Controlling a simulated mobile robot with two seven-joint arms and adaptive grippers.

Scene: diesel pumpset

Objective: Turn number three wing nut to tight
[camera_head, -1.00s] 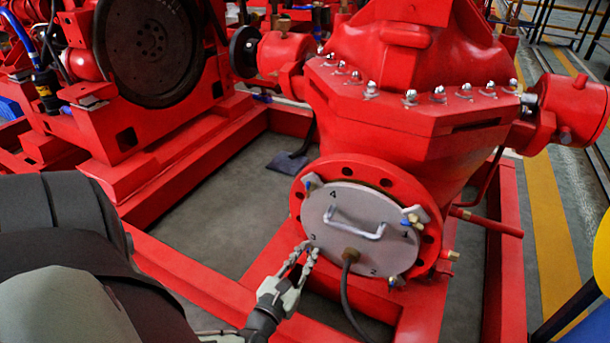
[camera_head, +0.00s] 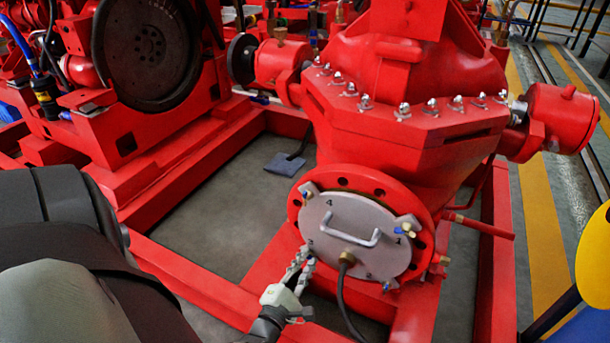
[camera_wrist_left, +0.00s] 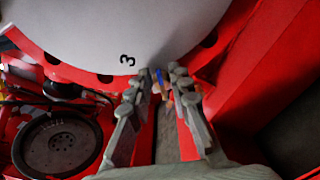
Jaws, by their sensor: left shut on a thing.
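A round grey cover plate (camera_head: 330,228) with a handle and numbers 1 to 4 is on the red pump flange (camera_head: 365,178). The number three wing nut (camera_wrist_left: 158,76), with a blue part, is at the plate's lower edge near the "3". My left gripper (camera_head: 303,258) reaches it from below. In the left wrist view the left gripper (camera_wrist_left: 158,84) has its fingers on both sides of the nut, shut on it. In the head view the fingers hide the nut. Other wing nuts sit by number 4 (camera_head: 308,189), number 1 (camera_head: 408,226) and number 2 (camera_head: 387,285). My right gripper is out of view.
A black hose (camera_head: 342,291) hangs from the plate's lower fitting, close to the right of my left gripper. Red base-frame rails (camera_head: 205,279) run below and left. The dark flywheel (camera_head: 150,48) stands at upper left. Grey floor (camera_head: 225,205) is open between the rails.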

